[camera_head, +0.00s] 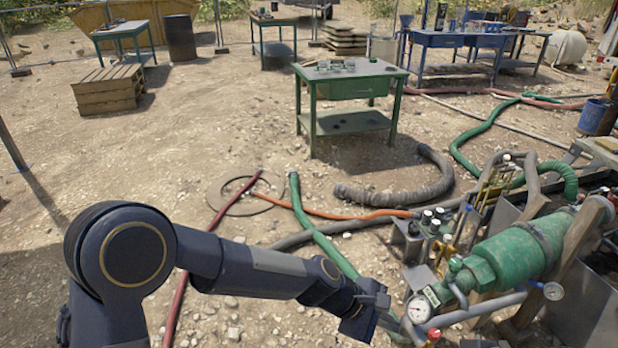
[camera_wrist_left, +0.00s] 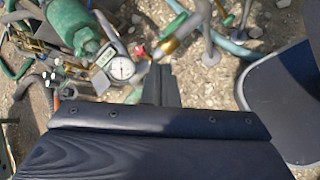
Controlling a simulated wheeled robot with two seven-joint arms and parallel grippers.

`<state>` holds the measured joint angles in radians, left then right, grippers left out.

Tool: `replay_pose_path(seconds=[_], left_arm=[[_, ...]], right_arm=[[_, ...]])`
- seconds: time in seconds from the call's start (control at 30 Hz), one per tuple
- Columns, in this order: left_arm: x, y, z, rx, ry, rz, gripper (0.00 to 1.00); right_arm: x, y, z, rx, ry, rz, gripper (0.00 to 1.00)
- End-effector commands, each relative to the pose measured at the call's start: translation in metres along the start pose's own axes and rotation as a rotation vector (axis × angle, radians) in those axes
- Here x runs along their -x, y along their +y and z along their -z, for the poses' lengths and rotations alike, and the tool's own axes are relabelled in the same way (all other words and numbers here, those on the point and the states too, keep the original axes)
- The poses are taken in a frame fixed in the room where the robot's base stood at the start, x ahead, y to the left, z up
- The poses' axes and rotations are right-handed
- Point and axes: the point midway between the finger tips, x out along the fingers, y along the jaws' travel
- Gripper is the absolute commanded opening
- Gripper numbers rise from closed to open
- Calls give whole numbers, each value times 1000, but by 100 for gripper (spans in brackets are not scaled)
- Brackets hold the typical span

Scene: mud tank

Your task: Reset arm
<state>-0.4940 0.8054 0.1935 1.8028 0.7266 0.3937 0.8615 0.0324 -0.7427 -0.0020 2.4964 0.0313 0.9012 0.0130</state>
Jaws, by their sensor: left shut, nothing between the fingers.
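My left arm comes in from the left in the head view and reaches toward the lower right. My left gripper (camera_head: 386,318) is at its end, just left of the pressure gauge (camera_head: 419,309) on the green pump (camera_head: 510,258). In the left wrist view the fingers of the left gripper (camera_wrist_left: 160,70) are together with nothing between them. The gauge (camera_wrist_left: 122,69) and green pump body (camera_wrist_left: 72,23) show to the left of the fingers there. I cannot tell how much gap lies between the fingers and the pipework. My right gripper is not in view.
Green hose (camera_head: 318,232), red hose (camera_head: 180,300) and grey hose (camera_head: 405,192) lie on gravel. A green table (camera_head: 348,88) and a wooden crate (camera_head: 107,90) stand farther back. Ground at left centre is open.

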Motion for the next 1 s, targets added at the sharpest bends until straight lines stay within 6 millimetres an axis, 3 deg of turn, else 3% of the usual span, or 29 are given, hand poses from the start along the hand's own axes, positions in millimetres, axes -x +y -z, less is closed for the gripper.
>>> replay_pose_path(seconds=[0.03,0.2,0.37,0.5,0.7,0.83,1.0], left_arm=[[47,9,1,-77,27,-33,0],[164,-1,15,-327,137,-77,0],[257,-36,22,-528,273,-79,0],[322,-81,24,-675,404,-46,0],[378,-154,20,-831,576,49,0],[392,-188,17,-887,647,111,0],[397,-209,16,-921,687,156,0]], right_arm=[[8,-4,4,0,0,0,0],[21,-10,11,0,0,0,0],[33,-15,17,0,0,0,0],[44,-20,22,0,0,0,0],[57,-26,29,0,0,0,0],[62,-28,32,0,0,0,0],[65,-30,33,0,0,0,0]])
